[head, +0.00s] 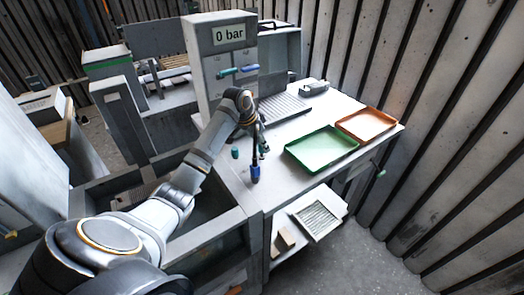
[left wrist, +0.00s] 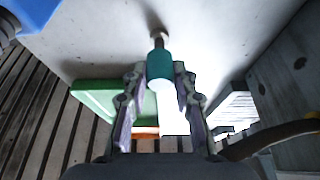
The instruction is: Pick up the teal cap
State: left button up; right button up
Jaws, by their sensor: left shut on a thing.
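The teal cap (left wrist: 158,68) is a short teal cylinder between the fingertips of my left gripper (left wrist: 160,76) in the left wrist view. The gripper is shut on it, with a finger on each side. A dark, narrow stem shows just beyond the cap; I cannot tell whether it is joined to it. In the head view my left gripper (head: 262,143) is over the table's left part, small and partly hidden by the wrist. A small teal piece (head: 235,153) stands on the table left of the gripper. My right gripper is not in view.
A blue-based upright piece (head: 255,173) stands near the table's front edge, close to the gripper. A green tray (head: 322,150) and an orange tray (head: 366,124) lie to the right. A grey cabinet (head: 221,55) marked "0 bar" rises behind. The table (head: 275,185) is clear before the green tray.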

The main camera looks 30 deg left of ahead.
pick_arm(q)
jog(key=s+d+r+b, duration=0.2)
jog(key=s+d+r, duration=0.4)
jog(key=s+r, duration=0.4)
jog(key=s, duration=0.2)
jog(key=shift+s+r, duration=0.15)
jog(key=shift+s, duration=0.2)
jog(key=shift+d, duration=0.1)
